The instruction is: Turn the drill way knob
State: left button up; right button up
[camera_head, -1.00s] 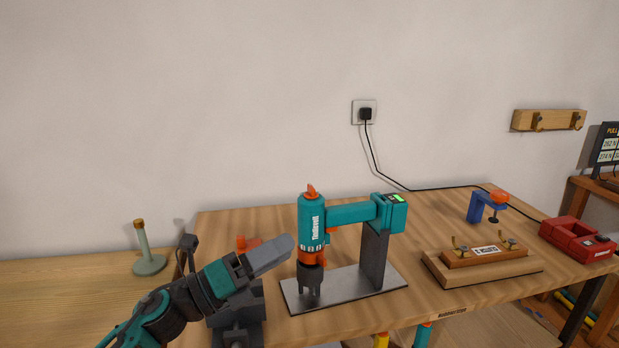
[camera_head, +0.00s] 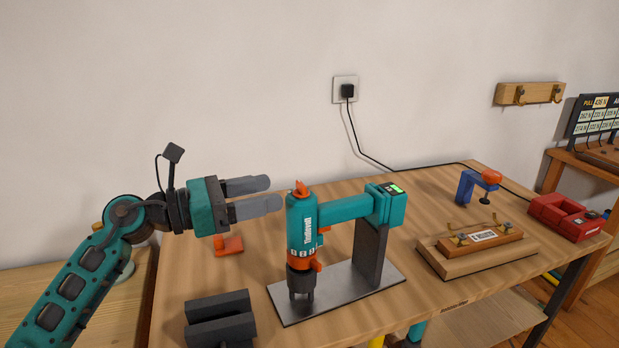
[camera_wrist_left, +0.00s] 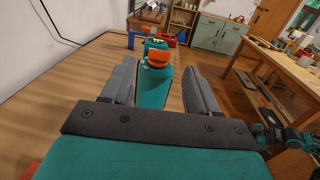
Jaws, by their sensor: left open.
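The teal and orange drill (camera_head: 302,235) stands upright on a grey metal base plate (camera_head: 335,293) on the workbench. Its orange knob (camera_head: 301,188) is on top; in the left wrist view the knob (camera_wrist_left: 159,57) lies ahead between the fingers. My left gripper (camera_head: 276,193) is open and points right, just left of the drill's top at about the knob's height. Its fingertips appear short of the knob, with no clear contact. In the left wrist view the left gripper (camera_wrist_left: 158,75) has a finger on each side of the teal drill body. My right gripper is not identifiable.
A dark grey vise-like block (camera_head: 220,318) sits at the bench's front left, with an orange piece (camera_head: 229,246) behind it. A wooden fixture (camera_head: 478,250), a blue clamp (camera_head: 474,186) and a red box (camera_head: 566,217) stand at right. A black cable (camera_head: 405,168) runs along the back.

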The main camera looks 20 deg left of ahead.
aim_at(299, 186)
pick_arm(q)
jog(key=p+x, duration=0.1)
jog(key=x, duration=0.8)
jog(key=shift+w, duration=0.1)
jog(key=shift+c, duration=0.3)
